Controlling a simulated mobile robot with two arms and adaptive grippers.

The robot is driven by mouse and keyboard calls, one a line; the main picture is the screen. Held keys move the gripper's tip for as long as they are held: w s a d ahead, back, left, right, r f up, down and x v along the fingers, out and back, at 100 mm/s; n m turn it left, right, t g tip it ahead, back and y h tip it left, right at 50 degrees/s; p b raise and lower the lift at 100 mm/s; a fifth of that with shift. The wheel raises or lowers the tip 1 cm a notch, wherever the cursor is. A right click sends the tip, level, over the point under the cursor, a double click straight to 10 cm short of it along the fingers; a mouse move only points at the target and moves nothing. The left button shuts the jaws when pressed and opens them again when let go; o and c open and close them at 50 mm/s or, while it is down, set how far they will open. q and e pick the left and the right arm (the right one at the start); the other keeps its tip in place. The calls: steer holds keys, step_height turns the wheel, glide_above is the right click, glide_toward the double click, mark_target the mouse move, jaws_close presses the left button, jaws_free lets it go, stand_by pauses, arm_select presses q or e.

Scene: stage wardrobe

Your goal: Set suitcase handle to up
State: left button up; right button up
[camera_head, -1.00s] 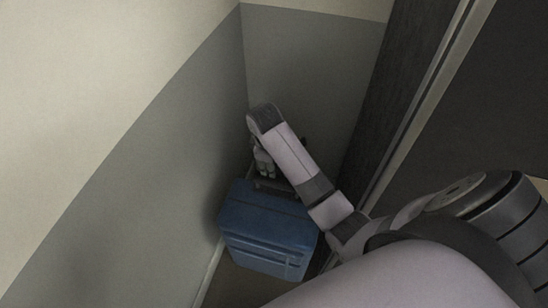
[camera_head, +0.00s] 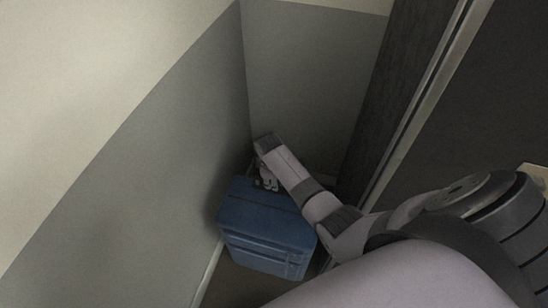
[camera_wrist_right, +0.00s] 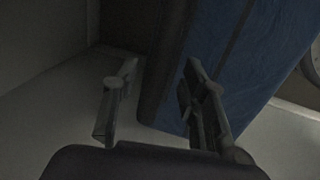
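The blue suitcase (camera_head: 268,225) stands on the floor in the corner by the grey wall. Its blue side and dark edge also fill the upper right of the right wrist view (camera_wrist_right: 250,55). My right gripper (camera_head: 269,184) is low at the far top edge of the suitcase, pointing down. In the right wrist view its two fingers (camera_wrist_right: 160,98) are spread apart with nothing clearly between them. The suitcase handle cannot be made out now; the gripper and arm cover that area. I cannot tell whether the gripper touches the suitcase. My left gripper is out of view.
The grey wall (camera_head: 150,190) runs close along the left of the suitcase, and another wall (camera_head: 310,90) closes the corner behind it. A dark panel (camera_head: 385,100) stands to the right. Little free room shows around the suitcase.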

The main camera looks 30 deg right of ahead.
steer(key=shift+f, duration=0.45)
jaws_close()
stand_by(0.3)
stand_by(0.3)
